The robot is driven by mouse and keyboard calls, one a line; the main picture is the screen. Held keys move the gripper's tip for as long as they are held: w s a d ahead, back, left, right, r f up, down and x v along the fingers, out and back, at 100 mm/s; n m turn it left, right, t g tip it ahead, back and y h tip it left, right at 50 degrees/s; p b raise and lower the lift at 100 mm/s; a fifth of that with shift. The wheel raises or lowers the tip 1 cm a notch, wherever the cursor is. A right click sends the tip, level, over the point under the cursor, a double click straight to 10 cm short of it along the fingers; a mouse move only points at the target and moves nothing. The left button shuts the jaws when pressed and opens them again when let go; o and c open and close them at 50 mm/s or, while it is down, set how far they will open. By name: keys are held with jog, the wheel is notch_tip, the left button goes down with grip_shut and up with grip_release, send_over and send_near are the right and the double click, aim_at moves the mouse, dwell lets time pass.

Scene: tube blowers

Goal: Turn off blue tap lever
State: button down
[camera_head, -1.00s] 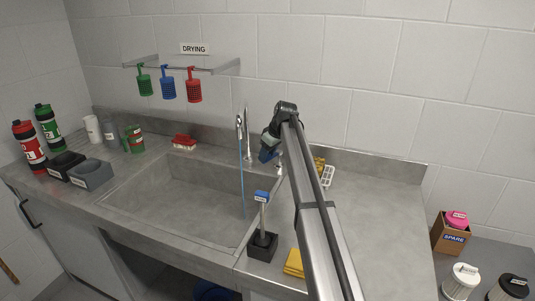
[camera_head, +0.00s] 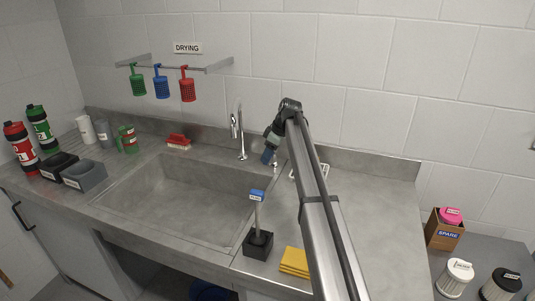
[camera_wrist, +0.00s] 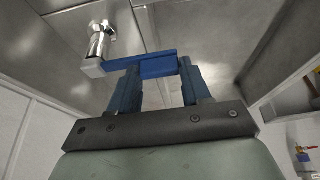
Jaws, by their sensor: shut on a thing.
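The blue tap lever (camera_wrist: 128,61) shows in the wrist view as a flat blue bar reaching right from a chrome valve (camera_wrist: 97,45). My gripper (camera_wrist: 157,75) has its two blue fingers around the lever's outer end and is shut on it. In the head view my gripper (camera_head: 268,156) is just right of the chrome tap (camera_head: 238,128), at the sink's back right corner. The lever is hard to tell from the blue fingers there. No water stream shows below the spout.
The sink basin (camera_head: 165,205) is empty. A brush in a black holder (camera_head: 258,243) and yellow cloths (camera_head: 295,262) are on the front counter. A red brush (camera_head: 178,142) lies behind the sink. Cups hang from the drying rack (camera_head: 205,68). The right counter (camera_head: 375,205) is mostly clear.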

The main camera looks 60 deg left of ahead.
jog(key=c, duration=0.5)
grip_release()
jog(key=v, duration=1.4)
jog(key=shift+d+f, duration=0.1)
